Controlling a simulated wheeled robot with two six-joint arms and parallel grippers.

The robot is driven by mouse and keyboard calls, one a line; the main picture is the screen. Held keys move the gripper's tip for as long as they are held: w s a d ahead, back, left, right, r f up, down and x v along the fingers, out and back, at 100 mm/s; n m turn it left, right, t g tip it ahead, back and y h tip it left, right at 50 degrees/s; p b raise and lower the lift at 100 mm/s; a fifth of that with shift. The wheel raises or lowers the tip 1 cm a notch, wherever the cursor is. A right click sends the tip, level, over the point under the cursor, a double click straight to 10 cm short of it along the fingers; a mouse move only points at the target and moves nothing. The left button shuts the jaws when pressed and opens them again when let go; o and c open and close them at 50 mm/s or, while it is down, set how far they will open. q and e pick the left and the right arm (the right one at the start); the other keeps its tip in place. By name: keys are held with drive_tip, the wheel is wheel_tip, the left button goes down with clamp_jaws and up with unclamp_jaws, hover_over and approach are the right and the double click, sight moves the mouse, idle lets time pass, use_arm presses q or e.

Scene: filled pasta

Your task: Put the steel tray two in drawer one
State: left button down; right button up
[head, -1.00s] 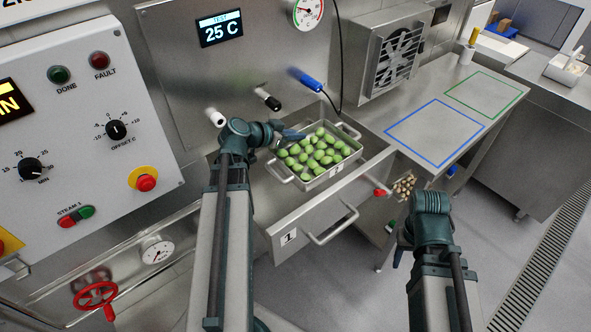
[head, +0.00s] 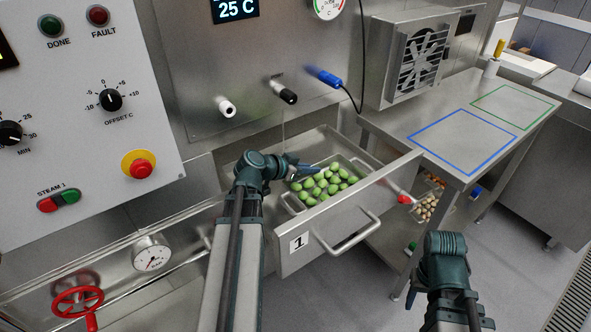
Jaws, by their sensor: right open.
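The steel tray (head: 287,201), filled with several green pasta pieces, sits low inside the pulled-out drawer one (head: 352,215). The drawer's front panel with its "1" label hides the tray's front side. My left gripper (head: 312,171) reaches over the drawer to the tray's back left; its fingertips overlap the tray edge. I cannot tell whether they touch it or are closed. My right gripper (head: 412,288) is open and empty, low in front of the drawer and to its right, its fingers mostly hidden by its wrist.
A steel table (head: 398,124) with blue and green outlined areas, both clear, stands to the right. A bin of pale pieces (head: 428,205) is below it. Probe handles (head: 283,91) stick out from the wall above the drawer. A red valve wheel (head: 78,300) is at lower left.

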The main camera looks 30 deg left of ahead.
use_arm(q)
drive_tip(key=shift+w+a+f+p, duration=0.1)
drive_tip(key=shift+w+a, duration=0.2)
drive_tip(key=shift+a, duration=0.4)
drive_tip(key=shift+w+a+f+p, duration=0.15)
drive_tip(key=shift+w+a, duration=0.2)
drive_tip(key=shift+a, duration=0.35)
drive_tip(key=shift+w+a+r+p, duration=0.1)
drive_tip(key=shift+w+a, duration=0.2)
drive_tip(key=shift+a, duration=0.4)
drive_tip(key=a, duration=0.1)
drive_tip(key=w+a, duration=0.1)
drive_tip(key=a, duration=0.1)
drive_tip(key=shift+w+a, duration=0.3)
drive_tip(key=shift+a, duration=0.05)
drive_tip(key=shift+s+d+f+b, duration=0.2)
drive_tip(key=shift+d+f+b, duration=0.05)
drive_tip(key=shift+f+b, duration=0.5)
drive_tip(key=shift+r, duration=0.1)
use_arm(e)
drive_tip(key=shift+f, duration=0.85)
use_arm(q)
drive_tip(key=shift+f, duration=0.2)
drive_tip(key=c, duration=1)
unclamp_jaws()
drive_tip(key=shift+c, duration=0.2)
use_arm(e)
drive_tip(key=shift+f, duration=0.1)
